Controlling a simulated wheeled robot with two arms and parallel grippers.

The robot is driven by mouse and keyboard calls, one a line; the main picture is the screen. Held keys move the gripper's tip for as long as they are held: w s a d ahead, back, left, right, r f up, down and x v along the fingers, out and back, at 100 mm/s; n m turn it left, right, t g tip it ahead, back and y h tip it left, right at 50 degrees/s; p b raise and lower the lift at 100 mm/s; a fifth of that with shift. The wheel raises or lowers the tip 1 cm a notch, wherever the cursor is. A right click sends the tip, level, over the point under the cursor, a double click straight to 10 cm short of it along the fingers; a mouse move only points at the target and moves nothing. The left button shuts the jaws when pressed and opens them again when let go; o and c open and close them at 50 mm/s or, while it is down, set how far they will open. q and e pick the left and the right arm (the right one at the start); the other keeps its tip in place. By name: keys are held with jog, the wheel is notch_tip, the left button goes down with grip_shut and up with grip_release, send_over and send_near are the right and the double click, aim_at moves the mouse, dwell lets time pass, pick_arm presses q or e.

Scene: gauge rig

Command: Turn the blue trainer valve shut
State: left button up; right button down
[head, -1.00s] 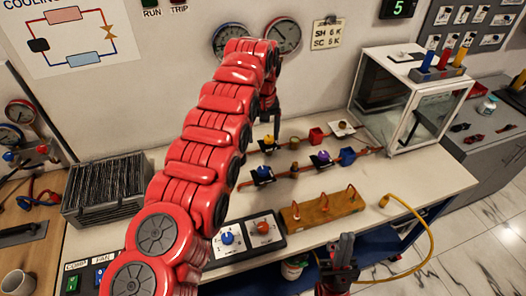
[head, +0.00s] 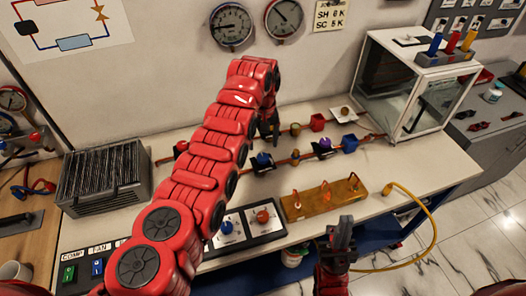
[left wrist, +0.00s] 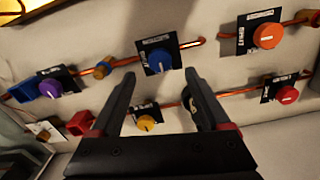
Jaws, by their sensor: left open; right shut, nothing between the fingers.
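The blue valve knob (head: 263,158) sits on a black plate on the front copper pipe run of the bench. In the left wrist view the blue knob (left wrist: 159,61) shows just past my fingertips, with its label plate behind it. My left gripper (head: 268,132) is open and stands over the pipe runs, just behind the blue valve in the head view. In the left wrist view its two fingers (left wrist: 156,76) are spread and empty, and I cannot tell how high they are above the knob. My right gripper (head: 343,222) is shut and empty at the bench's front edge.
Close by are a purple knob (head: 324,145), a red knob (head: 181,147), a yellow knob (left wrist: 147,122) and an orange knob (left wrist: 269,36). A panel with blue and orange dials (head: 243,226) and a wooden block (head: 323,198) with upright orange pieces lie in front. A glass-sided cabinet (head: 420,85) stands right.

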aim_at(263, 156)
pick_arm(q)
notch_tip(263, 156, down, 5)
jog(key=shift+w+f, duration=0.1)
jog(key=shift+f+b, duration=0.45)
jog(key=shift+f, duration=0.15)
grip_shut()
